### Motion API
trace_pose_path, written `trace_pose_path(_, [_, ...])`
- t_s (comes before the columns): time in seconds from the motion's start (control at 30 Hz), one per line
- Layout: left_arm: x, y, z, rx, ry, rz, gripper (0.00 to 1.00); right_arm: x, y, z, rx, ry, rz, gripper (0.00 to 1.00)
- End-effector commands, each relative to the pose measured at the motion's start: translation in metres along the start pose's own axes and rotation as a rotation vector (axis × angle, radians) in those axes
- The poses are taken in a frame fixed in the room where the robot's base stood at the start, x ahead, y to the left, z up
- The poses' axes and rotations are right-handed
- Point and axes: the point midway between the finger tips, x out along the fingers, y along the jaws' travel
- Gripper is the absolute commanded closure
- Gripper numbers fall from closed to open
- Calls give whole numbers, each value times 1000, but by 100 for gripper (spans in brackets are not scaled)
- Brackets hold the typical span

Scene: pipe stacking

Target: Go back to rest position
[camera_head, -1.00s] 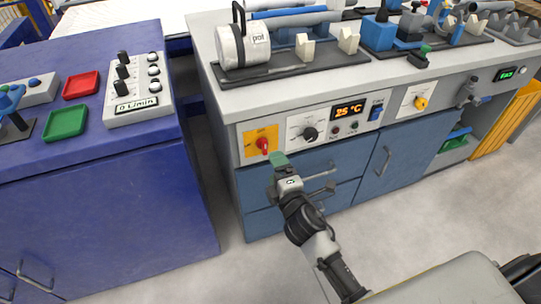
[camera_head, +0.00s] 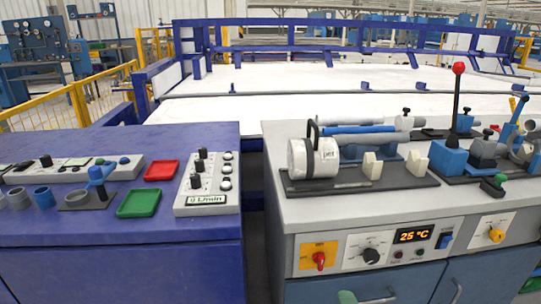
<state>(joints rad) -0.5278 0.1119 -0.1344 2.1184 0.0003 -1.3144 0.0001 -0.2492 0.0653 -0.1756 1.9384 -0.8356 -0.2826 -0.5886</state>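The green tip of my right gripper (camera_head: 347,297) just shows at the bottom edge of the head view, in front of the grey bench's blue drawers. The rest of that gripper and its arm is cut off, so I cannot tell whether it is open or shut. My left gripper is not in view. The grey bench (camera_head: 345,209) carries a control panel with a red rotary switch (camera_head: 319,260), a black knob (camera_head: 371,256) and a display reading 25 °C (camera_head: 414,235).
On the bench lie a white cylinder (camera_head: 313,157), pipes (camera_head: 357,129) and a red-knobbed lever (camera_head: 458,68). The blue table (camera_head: 80,226) at left holds a red tray (camera_head: 161,170), a green tray (camera_head: 138,203) and a 0 L/min box (camera_head: 208,183). A narrow gap separates them.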

Motion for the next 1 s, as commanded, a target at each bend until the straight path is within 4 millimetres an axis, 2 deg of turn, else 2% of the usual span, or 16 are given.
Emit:
trace_pose_path(0.13, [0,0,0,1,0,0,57,-32,-47,34,344,-208,-237,21])
trace_pose_path(0.27, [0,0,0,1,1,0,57,-73,-91,49,633,-409,-460,21])
trace_pose_path(0.4, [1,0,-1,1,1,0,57,-114,-122,51,838,-581,-651,21])
trace_pose_path(0.5, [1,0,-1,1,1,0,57,-143,-138,49,948,-692,-771,21])
trace_pose_path(0.7, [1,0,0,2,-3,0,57,-195,-157,39,1097,-890,-984,21])
trace_pose_path(1.0, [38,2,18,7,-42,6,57,-197,-197,45,1071,-904,-1003,21])
